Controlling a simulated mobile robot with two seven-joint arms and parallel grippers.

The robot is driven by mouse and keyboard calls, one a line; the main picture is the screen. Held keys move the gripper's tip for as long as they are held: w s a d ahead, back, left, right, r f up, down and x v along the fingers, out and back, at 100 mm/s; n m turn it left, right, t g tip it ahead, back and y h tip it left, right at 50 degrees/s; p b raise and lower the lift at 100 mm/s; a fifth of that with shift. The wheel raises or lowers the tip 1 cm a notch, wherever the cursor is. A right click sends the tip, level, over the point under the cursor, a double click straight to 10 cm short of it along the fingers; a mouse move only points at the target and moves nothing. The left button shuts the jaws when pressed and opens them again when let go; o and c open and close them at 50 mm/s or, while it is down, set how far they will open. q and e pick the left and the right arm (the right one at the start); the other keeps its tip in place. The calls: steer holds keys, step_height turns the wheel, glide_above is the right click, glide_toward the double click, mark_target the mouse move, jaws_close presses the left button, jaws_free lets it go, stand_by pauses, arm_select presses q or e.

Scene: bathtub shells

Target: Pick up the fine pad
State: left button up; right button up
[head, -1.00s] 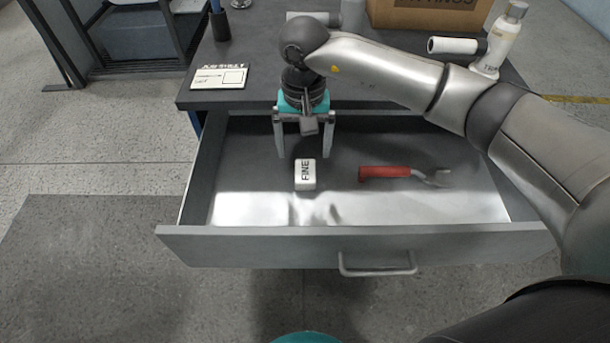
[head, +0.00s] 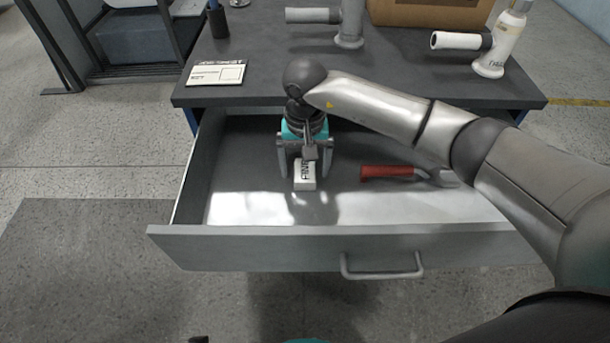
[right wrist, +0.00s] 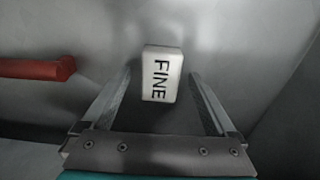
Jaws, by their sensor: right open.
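The fine pad is a small white block marked "FINE" (head: 305,181), lying on the floor of the open drawer (head: 260,243). It also shows in the right wrist view (right wrist: 162,74), just beyond and between the fingertips. I cannot tell whether a finger touches the pad. The gripper hides part of the pad in the head view. My left gripper is not in view.
A red-handled tool (head: 388,173) lies in the drawer to the right of the pad, partly behind my right arm. The drawer's left side is clear.

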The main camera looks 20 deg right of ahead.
steer(key=shift+f, duration=0.2)
steer(key=shift+c, duration=0.3)
jaws_close()
stand_by(0.3)
steer(key=shift+r, duration=0.1)
